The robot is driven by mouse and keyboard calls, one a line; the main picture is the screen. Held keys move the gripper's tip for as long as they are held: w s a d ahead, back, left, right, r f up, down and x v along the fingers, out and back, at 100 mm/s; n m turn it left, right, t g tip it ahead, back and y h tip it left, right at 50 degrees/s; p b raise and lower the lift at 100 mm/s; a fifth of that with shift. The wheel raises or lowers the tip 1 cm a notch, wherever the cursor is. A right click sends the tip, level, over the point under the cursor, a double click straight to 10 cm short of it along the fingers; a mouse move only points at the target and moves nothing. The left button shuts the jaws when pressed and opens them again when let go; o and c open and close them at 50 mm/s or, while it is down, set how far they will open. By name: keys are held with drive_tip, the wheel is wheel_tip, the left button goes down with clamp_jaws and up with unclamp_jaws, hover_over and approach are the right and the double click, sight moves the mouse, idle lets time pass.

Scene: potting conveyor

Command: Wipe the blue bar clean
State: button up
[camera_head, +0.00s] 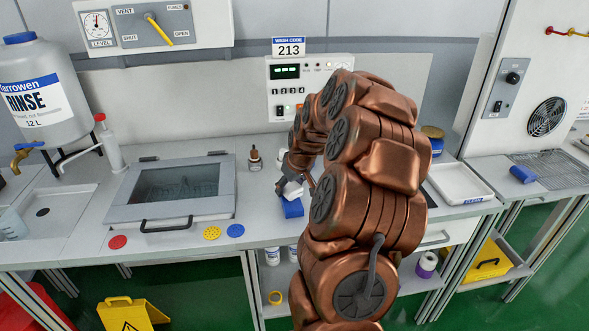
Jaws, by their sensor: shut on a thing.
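My gripper (290,186) is at the front middle of the grey bench, left of my copper arm. It is shut, with a small blue block (293,208) at its fingertips, low over the bench top. Whether the block touches the bench is hard to tell. Another short blue piece (523,174) lies on the right bench beside a wire rack, well apart from my gripper. I cannot tell which blue piece is the bar, and no dirt is visible on either at this size.
A lidded basin (172,191) with a black handle is left of my gripper. A small brown bottle (255,160) stands behind it. Red (118,242), yellow (212,233) and blue (236,230) discs lie along the front edge. A white tray (460,184) is right of my arm.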

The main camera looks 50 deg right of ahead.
drive_tip(key=shift+s+a+f, duration=0.15)
drive_tip(key=shift+s+a, duration=0.1)
drive_tip(key=shift+s, duration=0.05)
drive_tip(key=shift+s+a+r, duration=0.1)
drive_tip(key=shift+s+r, duration=0.1)
drive_tip(key=shift+r, duration=4.05)
